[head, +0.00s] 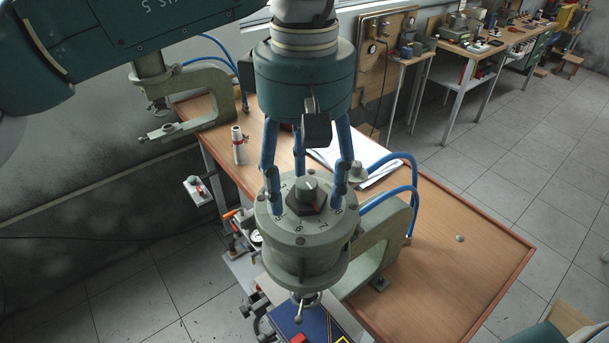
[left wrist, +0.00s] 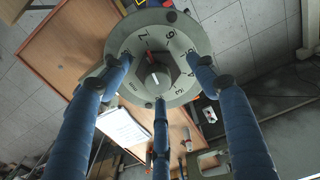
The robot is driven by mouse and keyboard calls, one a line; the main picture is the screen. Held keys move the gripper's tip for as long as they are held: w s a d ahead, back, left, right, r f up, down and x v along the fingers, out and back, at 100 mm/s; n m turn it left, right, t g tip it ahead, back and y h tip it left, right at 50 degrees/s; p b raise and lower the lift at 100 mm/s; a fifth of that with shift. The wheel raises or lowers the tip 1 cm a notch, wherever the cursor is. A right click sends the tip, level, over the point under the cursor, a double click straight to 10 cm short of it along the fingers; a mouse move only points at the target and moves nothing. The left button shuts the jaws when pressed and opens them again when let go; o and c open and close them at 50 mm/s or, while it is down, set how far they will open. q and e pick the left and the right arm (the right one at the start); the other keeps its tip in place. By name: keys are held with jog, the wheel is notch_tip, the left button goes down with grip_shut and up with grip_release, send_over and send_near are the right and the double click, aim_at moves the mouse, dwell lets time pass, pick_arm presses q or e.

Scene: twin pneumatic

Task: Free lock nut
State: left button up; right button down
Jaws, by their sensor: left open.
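The lock nut (head: 306,203) is a dark hexagonal nut around a grey knob (head: 307,188) on top of the green press head (head: 300,262), inside a ring of numbers. In the left wrist view the nut (left wrist: 143,83) and the pointer knob (left wrist: 157,79) lie near the middle of the dial. My left gripper (head: 308,197) comes from above, its three blue fingers pointing down and spread around the nut. It is open, with gaps between fingers and nut. Whether the fingertips touch the dial face is unclear. My right gripper is in neither view.
The press stands on a wooden table (head: 470,262) with blue hoses (head: 398,190) beside it. A second press (head: 205,93) is at back left. The table's right part is mostly clear.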

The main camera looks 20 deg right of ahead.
pick_arm(q)
jog(key=shift+f, duration=0.1)
jog(key=shift+s, duration=0.1)
jog(key=c, duration=1.1)
jog(key=shift+c, duration=0.2)
